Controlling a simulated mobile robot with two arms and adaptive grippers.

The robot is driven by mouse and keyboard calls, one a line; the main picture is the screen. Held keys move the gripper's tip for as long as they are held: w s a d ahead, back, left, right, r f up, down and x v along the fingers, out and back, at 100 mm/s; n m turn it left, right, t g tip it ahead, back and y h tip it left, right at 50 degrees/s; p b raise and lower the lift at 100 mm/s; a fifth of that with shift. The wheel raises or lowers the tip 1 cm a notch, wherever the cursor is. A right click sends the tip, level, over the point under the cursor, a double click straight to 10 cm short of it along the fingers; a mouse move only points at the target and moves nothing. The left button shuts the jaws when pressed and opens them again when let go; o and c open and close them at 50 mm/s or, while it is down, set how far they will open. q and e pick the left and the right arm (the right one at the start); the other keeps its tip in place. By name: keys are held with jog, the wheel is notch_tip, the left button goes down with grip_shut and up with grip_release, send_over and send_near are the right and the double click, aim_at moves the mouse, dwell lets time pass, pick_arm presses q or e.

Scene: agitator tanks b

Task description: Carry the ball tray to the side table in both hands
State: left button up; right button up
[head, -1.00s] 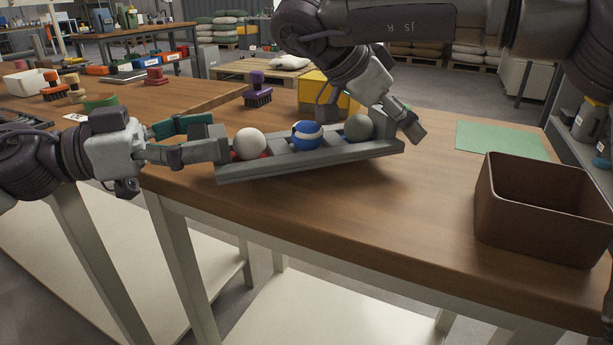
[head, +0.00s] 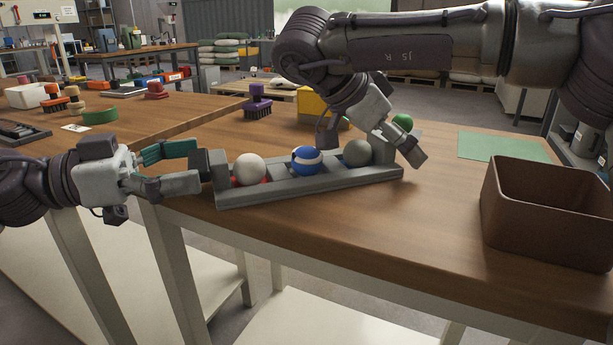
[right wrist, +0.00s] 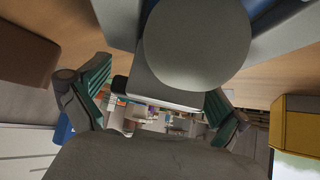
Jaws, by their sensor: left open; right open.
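The grey ball tray (head: 310,188) rests on the wooden table (head: 330,230) near its front left corner. It holds a white ball (head: 250,169), a blue and white ball (head: 307,160) and a grey ball (head: 357,153) in a row. My left gripper (head: 199,166) is open at the tray's left end, its fingers close to the end block. My right gripper (head: 392,148) is at the tray's right end, partly hidden. In the right wrist view its green-padded fingers (right wrist: 157,105) stand apart on either side of the tray end, with the grey ball (right wrist: 197,42) close by.
A brown bin (head: 545,220) stands at the front right and a green mat (head: 503,147) lies behind it. A purple brush (head: 258,103), a yellow box (head: 312,105) and a green round object (head: 403,121) are behind the tray. Another workbench with several items joins at left.

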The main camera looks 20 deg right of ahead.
jog(key=shift+a+r, duration=0.2)
jog(key=v, duration=1.1)
jog(key=shift+a+r, duration=0.2)
pick_arm(q)
jog(key=a, duration=1)
jog(key=shift+a, duration=0.3)
notch_tip(320, 180, up, 7)
jog(key=p, duration=1)
pick_arm(e)
notch_tip(320, 180, up, 10)
pick_arm(q)
jog(key=shift+r, duration=0.1)
pick_arm(e)
jog(key=shift+r, duration=0.1)
